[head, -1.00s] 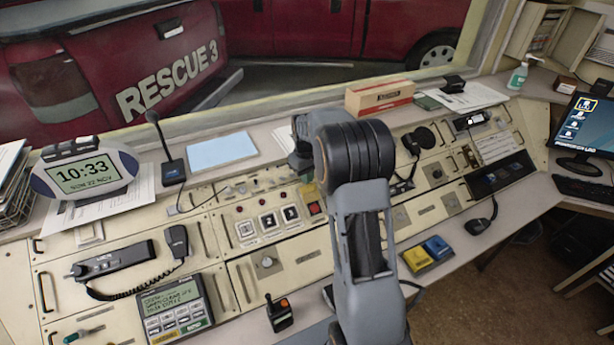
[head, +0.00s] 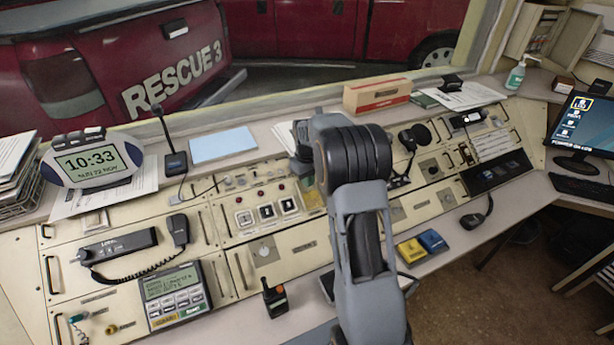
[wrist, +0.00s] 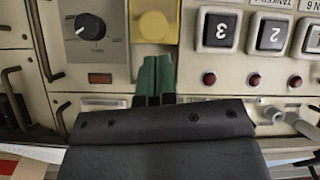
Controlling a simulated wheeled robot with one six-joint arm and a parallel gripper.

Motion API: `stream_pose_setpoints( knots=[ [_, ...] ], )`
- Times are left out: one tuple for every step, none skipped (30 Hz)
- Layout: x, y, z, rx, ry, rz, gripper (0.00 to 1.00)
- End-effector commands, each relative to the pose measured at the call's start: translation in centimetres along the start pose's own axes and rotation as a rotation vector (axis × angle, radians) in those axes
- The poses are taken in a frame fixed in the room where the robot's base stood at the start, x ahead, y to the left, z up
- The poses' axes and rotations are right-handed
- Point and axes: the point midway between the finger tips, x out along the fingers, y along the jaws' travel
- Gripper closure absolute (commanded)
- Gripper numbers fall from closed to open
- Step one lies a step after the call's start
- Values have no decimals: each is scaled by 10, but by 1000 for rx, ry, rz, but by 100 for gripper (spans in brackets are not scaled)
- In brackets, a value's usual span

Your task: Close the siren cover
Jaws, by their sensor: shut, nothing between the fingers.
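A yellow siren cover (wrist: 153,22) shows at the top middle of the wrist view, flat-looking, with a rounded darker yellow shape in its middle. No red button shows there. In the head view a small yellowish patch of it (head: 312,197) shows just left of my arm, partly hidden. My gripper (wrist: 154,62) has green fingers held together, empty, with the tips just below the cover's near edge in the wrist view. I cannot tell if they touch it.
Square numbered buttons (wrist: 216,30) sit right of the cover in the wrist view, with red lamps below them. A rotary knob (wrist: 90,27) and metal handles are left. In the head view a microphone (head: 175,160) and a blue paper (head: 223,145) stand behind the panel.

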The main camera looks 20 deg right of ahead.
Motion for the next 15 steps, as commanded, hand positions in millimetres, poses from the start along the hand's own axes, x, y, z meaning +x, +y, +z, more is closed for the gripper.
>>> stream_pose_setpoints(
  knots=[
    [-15,-2,-6,-3,1,0,100],
    [-20,-2,-9,-4,2,1,100],
    [-25,-3,-12,-4,4,1,100],
    [-28,-2,-11,-3,5,2,100],
    [-33,-2,-11,-3,7,3,100],
    [-42,-3,-11,-3,7,3,100],
    [-48,-3,-11,-4,6,2,100],
    [-54,-4,-12,-5,7,3,100],
    [-62,-4,-12,-7,6,2,100],
    [-68,-5,-11,-7,6,2,100],
    [-73,-5,-12,-8,6,2,100],
    [-80,-5,-12,-8,5,2,100],
    [-84,-6,-12,-9,5,2,100],
    [-89,-6,-12,-9,5,2,100],
    [-94,-6,-12,-8,4,1,100]
  ],
)
